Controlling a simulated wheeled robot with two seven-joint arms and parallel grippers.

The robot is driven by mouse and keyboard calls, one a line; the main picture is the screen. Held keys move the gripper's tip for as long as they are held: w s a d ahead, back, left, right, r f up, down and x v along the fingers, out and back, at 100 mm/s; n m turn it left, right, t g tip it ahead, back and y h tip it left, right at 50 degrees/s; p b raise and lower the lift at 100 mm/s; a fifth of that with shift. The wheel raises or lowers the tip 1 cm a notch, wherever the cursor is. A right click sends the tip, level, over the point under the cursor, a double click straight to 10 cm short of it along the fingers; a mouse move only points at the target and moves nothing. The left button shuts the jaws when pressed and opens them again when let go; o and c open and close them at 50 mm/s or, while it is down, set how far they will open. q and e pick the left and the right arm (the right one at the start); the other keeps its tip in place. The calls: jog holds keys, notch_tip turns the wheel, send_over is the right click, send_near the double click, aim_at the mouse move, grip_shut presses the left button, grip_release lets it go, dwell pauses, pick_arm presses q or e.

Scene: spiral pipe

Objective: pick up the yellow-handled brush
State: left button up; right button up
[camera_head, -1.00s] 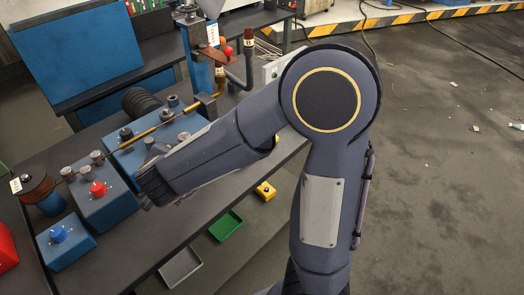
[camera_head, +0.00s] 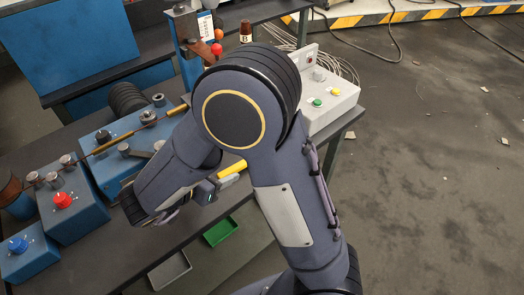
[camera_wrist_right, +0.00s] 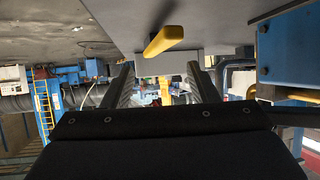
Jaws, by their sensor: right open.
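The brush's yellow handle (camera_head: 232,168) shows in the head view near the bench's front edge, just right of my forearm. The rest of the brush is hidden or cannot be made out. In the wrist view the yellow handle (camera_wrist_right: 163,40) lies ahead of the fingers, across the upper middle. My right gripper (camera_head: 208,188) is mostly hidden by my own arm in the head view, close to the handle. In the wrist view the right gripper (camera_wrist_right: 161,78) is open, its two fingers apart with the handle between their lines. It is not closed on the handle. My left gripper is not in view.
Blue boxes with knobs (camera_head: 74,212) stand on the dark bench left of my arm. A white control box (camera_head: 330,100) with green and yellow buttons stands on the right. A green bin (camera_head: 220,232) and a grey bin (camera_head: 169,271) are below the bench's front edge.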

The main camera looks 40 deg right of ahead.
jog(key=shift+d+f, duration=0.1)
jog(key=shift+d, duration=0.25)
jog(key=b+x, duration=0.1)
jog(key=x, duration=0.6)
jog(key=shift+s+d, duration=0.15)
jog(key=shift+d, duration=0.15)
grip_shut()
